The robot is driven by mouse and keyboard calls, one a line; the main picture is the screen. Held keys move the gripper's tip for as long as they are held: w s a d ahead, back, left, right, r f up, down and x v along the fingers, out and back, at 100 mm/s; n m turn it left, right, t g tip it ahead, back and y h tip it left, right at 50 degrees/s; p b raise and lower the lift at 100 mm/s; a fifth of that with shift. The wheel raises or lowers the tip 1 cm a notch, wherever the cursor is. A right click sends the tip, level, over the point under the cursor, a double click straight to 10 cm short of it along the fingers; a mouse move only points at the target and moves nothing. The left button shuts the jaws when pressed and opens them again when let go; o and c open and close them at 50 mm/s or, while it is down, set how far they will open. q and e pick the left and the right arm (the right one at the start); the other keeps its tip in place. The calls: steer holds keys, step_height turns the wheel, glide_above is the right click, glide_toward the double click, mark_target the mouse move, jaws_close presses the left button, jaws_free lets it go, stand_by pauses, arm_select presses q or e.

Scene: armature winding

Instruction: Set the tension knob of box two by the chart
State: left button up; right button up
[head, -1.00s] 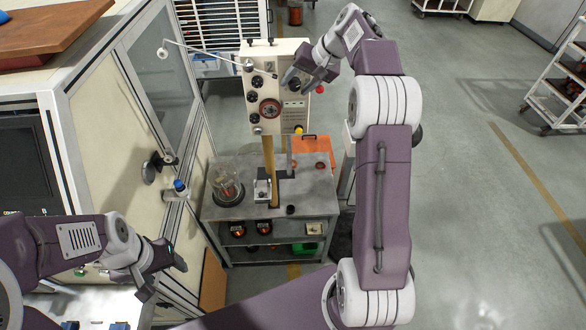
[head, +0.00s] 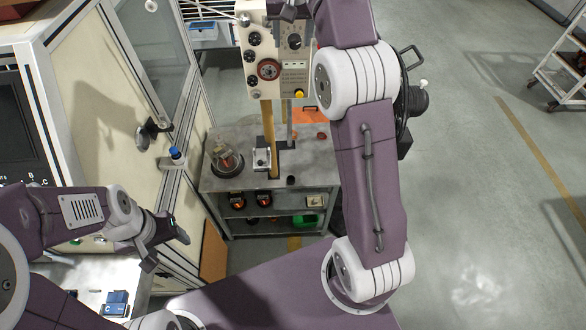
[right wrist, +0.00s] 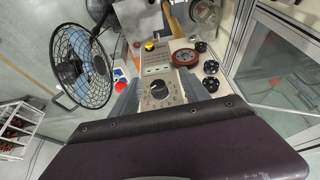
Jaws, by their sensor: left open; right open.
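The cream box (head: 275,55) stands on a post above the bench and carries several black knobs. Its right-hand knob (head: 295,42) is black with a dial around it; the right wrist view shows this knob (right wrist: 158,88) with a pale pointer mark. My right gripper (right wrist: 158,78) is open, its fingers to either side of the knob and apart from it. In the head view it is mostly cut off at the top. Small printed text (head: 294,76) on the panel is unreadable. My left gripper (head: 167,257) is open and empty, low at the left.
A fan (right wrist: 80,65) stands beside the box. The bench (head: 305,175) carries a glass dome (head: 225,160). Open floor lies at the right.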

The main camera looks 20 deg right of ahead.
arm_select(q)
step_height(320, 180, down, 16)
steer(key=b, duration=1.4)
steer(key=shift+r, duration=0.15)
arm_select(e)
steer(key=s+a+f+g, duration=0.1)
steer(key=s+f, duration=0.3)
steer(key=f, duration=0.5)
steer(key=s+a+f+n+g, duration=0.1)
steer(key=s+f, duration=0.3)
steer(key=f, duration=0.6)
steer(key=s+a+f+g+y, duration=0.1)
steer(key=s+a+f, duration=0.2)
steer(key=f, duration=0.7)
steer(key=shift+s+a+f+n, duration=0.15)
steer(key=shift+s+f+n, duration=0.2)
steer(key=shift+s, duration=0.75)
steer(key=shift+s+r, duration=0.1)
steer(key=m+t+h+p, duration=0.1)
steer(key=m+t+p, duration=0.15)
steer(key=p, duration=1.95)
glide_toward(295, 39)
steer(key=f, duration=0.1)
steer(key=x, duration=0.9)
arm_select(q)
step_height(295, 39, up, 22)
